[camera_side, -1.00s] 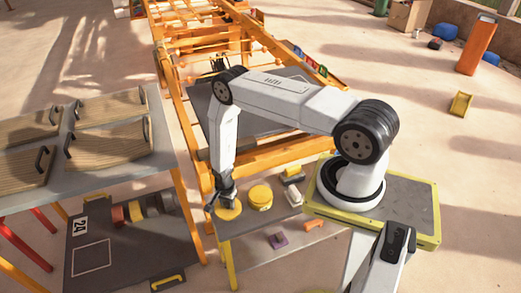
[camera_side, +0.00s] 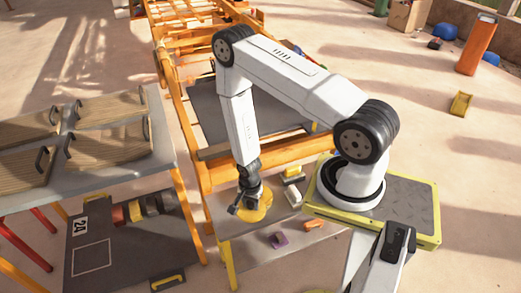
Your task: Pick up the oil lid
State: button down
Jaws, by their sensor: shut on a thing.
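My gripper (camera_side: 249,198) points down over the near end of the small grey table. It is shut on the top of a round yellow container (camera_side: 262,212), where the oil lid would sit. The gripper covers much of that top, so I cannot tell the lid's edge from the container or whether the two are apart. One dark finger sticks out on the left side of the yellow top.
A grey table with wooden panels (camera_side: 107,144) stands left. A yellow patch (camera_side: 318,291) shows at the bottom edge.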

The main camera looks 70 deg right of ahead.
aim_at(258, 212)
jog(key=shift+s+a+r, duration=0.2)
jog(key=shift+s+r, duration=0.15)
jog(key=shift+s, duration=0.4)
jog(key=shift+s+a+r, duration=0.15)
jog(key=shift+s+r, duration=0.2)
jog(key=shift+s, duration=0.35)
jog(key=w+d, duration=0.1)
jog(key=d, duration=0.3)
jog(key=w+d, duration=0.2)
jog(key=d, duration=0.1)
jog(key=w+d+f, duration=0.1)
jog(key=d, duration=0.3)
jog(key=shift+w+d, duration=0.15)
jog(key=shift+d, duration=0.6)
jog(key=shift+w+f, duration=0.1)
jog(key=shift+f, duration=0.1)
jog(key=shift+f, duration=3)
jog(key=shift+f, duration=0.2)
